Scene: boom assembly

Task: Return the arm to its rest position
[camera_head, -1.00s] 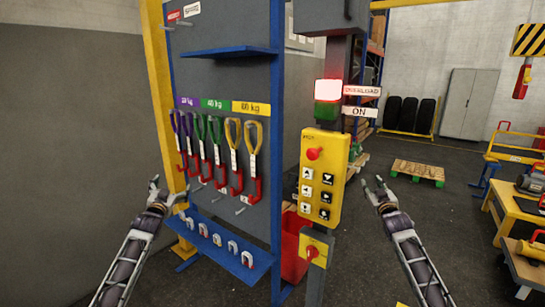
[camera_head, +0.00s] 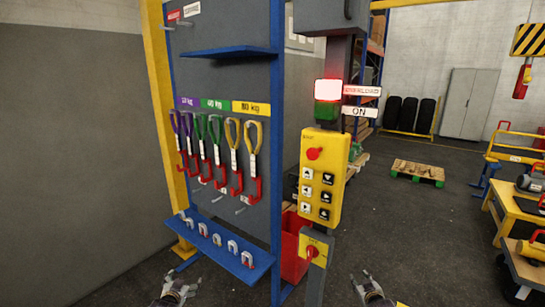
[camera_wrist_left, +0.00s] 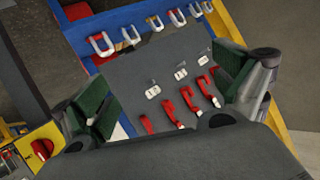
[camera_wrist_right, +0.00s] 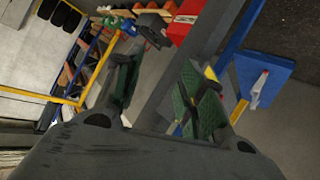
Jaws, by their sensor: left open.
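My left gripper (camera_head: 178,285) is low at the bottom edge of the head view, in front of the tool rack. Its green-padded fingers stand wide apart in the left wrist view (camera_wrist_left: 165,90), with nothing between them. My right gripper (camera_head: 364,280) is also at the bottom edge, right of the control post. Its green-padded fingers are apart and empty in the right wrist view (camera_wrist_right: 158,85). Most of both arms is out of the head view.
The rack (camera_head: 225,105) carries several coloured slings with red hooks, and shackles sit on its blue shelf (camera_head: 225,243). A yellow control box (camera_head: 322,225) hangs on the post beneath a lit red lamp (camera_head: 328,92). A yellow cart (camera_head: 518,215) stands at right. Floor between is clear.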

